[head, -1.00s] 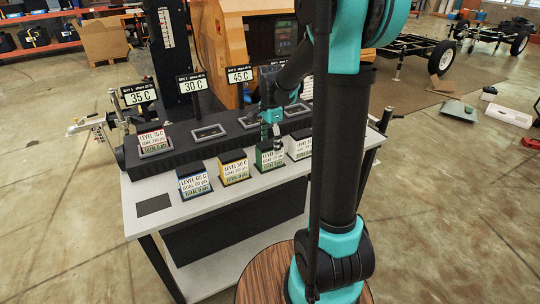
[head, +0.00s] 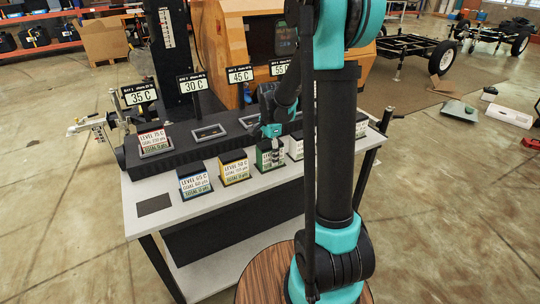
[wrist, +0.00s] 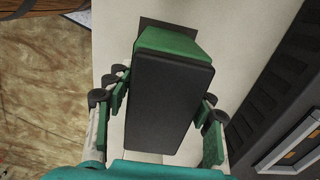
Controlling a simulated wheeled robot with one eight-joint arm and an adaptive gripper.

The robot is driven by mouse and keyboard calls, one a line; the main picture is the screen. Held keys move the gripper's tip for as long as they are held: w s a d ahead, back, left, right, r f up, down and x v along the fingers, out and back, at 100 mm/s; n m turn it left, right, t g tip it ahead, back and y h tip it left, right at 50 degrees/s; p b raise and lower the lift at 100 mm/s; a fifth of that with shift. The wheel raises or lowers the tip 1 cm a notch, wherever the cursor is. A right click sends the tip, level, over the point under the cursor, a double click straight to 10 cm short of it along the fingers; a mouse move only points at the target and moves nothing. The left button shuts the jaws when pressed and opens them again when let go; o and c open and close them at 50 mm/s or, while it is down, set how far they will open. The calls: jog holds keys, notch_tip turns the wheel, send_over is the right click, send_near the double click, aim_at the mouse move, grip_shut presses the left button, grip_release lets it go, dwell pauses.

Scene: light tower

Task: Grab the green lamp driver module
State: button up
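The green lamp driver module (head: 264,158) stands in the front row on the white table, with a black body and a green-edged label. My gripper (head: 272,134) is just above and behind it, pointing down. In the wrist view the module's black top and green side (wrist: 175,45) lie between the two fingers of my gripper (wrist: 162,108). The fingers are spread, one on each side, with a visible gap on the left; contact on the right is unclear. The gripper looks open.
A yellow module (head: 235,168) and a blue module (head: 194,183) stand left of the green one. A white-labelled module (head: 296,148) stands close on its right. Behind runs a black rack (head: 178,138) with bays, signs and a red-labelled module (head: 153,142).

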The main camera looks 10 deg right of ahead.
grip_shut()
jog(key=shift+r, duration=0.1)
